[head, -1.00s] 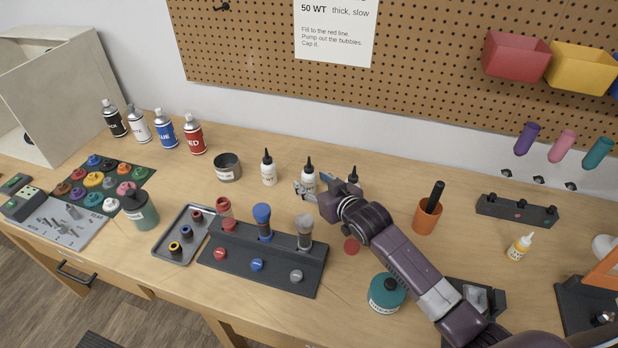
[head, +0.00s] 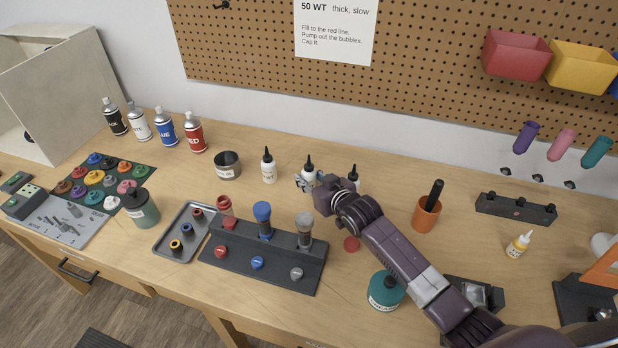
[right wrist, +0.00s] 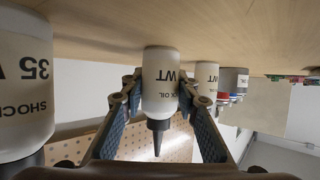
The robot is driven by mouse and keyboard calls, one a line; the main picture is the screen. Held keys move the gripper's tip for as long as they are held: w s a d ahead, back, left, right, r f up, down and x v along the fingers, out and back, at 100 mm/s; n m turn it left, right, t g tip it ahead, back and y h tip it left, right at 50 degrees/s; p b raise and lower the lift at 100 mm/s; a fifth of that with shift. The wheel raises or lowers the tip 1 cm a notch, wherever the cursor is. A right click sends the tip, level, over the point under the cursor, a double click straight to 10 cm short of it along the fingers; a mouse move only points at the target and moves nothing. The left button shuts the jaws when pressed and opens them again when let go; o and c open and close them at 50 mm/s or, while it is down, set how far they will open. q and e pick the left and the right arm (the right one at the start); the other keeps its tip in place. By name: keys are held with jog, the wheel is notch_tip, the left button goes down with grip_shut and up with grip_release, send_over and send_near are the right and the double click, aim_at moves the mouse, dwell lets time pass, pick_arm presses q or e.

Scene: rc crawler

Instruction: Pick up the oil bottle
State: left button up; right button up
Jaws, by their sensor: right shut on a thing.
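Three white oil bottles with black nozzle caps stand in a row at the back of the bench: a left one (head: 269,170), a middle one (head: 309,174) and a right one (head: 353,176), partly hidden by my right arm. My right gripper (head: 308,184) is shut on the middle bottle. In the right wrist view, which is upside down, the bottle (right wrist: 160,85) sits between both fingers, its label partly readable as oil and WT. Its base appears at or very near the bench top. A neighbouring bottle (right wrist: 22,85) reads 35. My left gripper is not in view.
A grey tin (head: 228,165) stands left of the bottles. A black stand (head: 290,270) with shock parts is in front. An orange cup (head: 426,214) and a teal jar (head: 386,291) flank my right arm. A pegboard (head: 430,75) rises behind.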

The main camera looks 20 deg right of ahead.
jog(key=shift+r, duration=0.1)
jog(key=shift+r, duration=0.45)
notch_tip(320, 180, up, 19)
jog(key=b, duration=0.2)
dwell(0.4)
